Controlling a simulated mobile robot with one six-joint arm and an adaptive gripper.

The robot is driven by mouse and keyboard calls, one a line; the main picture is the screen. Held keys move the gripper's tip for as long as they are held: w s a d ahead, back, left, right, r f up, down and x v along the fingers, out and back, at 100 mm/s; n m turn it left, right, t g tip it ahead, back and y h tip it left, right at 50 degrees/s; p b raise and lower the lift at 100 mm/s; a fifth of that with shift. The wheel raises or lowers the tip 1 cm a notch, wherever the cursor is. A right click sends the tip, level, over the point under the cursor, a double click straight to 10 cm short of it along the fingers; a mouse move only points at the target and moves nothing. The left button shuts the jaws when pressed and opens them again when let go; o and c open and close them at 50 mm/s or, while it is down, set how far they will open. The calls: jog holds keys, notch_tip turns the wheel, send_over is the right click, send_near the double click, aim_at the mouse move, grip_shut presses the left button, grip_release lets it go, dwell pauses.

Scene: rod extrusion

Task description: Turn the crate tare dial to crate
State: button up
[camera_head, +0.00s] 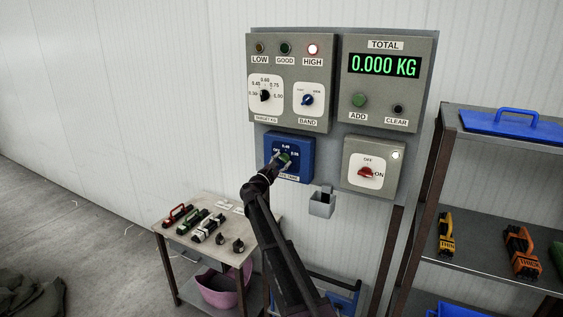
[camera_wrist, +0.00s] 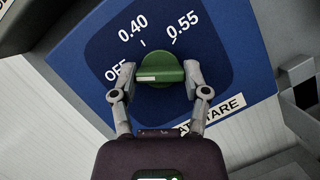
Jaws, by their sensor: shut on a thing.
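The crate tare dial is a green knob (camera_wrist: 162,67) on a dark blue panel (camera_wrist: 235,75), marked OFF, 0.40 and 0.55. In the head view, the blue box (camera_head: 306,165) hangs below the left grey panel. My gripper (camera_wrist: 160,77) is shut on the green knob, one finger on each side; in the head view, my gripper (camera_head: 281,160) reaches it from below. The TARE label (camera_wrist: 222,109) below is partly hidden by a finger.
A red ON/OFF switch box (camera_head: 389,147) is right of the dial, with a small grey holder (camera_head: 321,204) below. Above are the TARGET KG dial (camera_head: 265,95) and the BAND knob (camera_head: 307,100). A workbench (camera_head: 177,238) stands lower left, shelves (camera_head: 487,268) at right.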

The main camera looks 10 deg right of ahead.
jog(key=shift+w+r+m, duration=0.1)
jog(key=shift+r+m, duration=0.05)
jog(key=shift+m, duration=0.25)
jog(key=m+g+p, duration=0.1)
jog(key=m, duration=0.2)
jog(key=m+g+p, duration=0.2)
jog(key=m, duration=0.1)
jog(key=shift+r+m+h, duration=0.15)
jog(key=shift+m+h, duration=0.15)
jog(key=m+g+p, duration=0.1)
jog(key=m+p, duration=0.1)
jog(key=m, duration=0.1)
jog(key=shift+m+g, duration=0.3)
jog(key=shift+m, duration=0.1)
jog(key=shift+m+y+p, duration=0.6)
jog(key=shift+m+y, duration=0.1)
jog(key=shift+m, duration=0.4)
jog(key=o, duration=1.2)
jog(key=shift+c, duration=0.2)
jog(key=shift+a+g, duration=0.1)
jog(key=shift+g, duration=0.3)
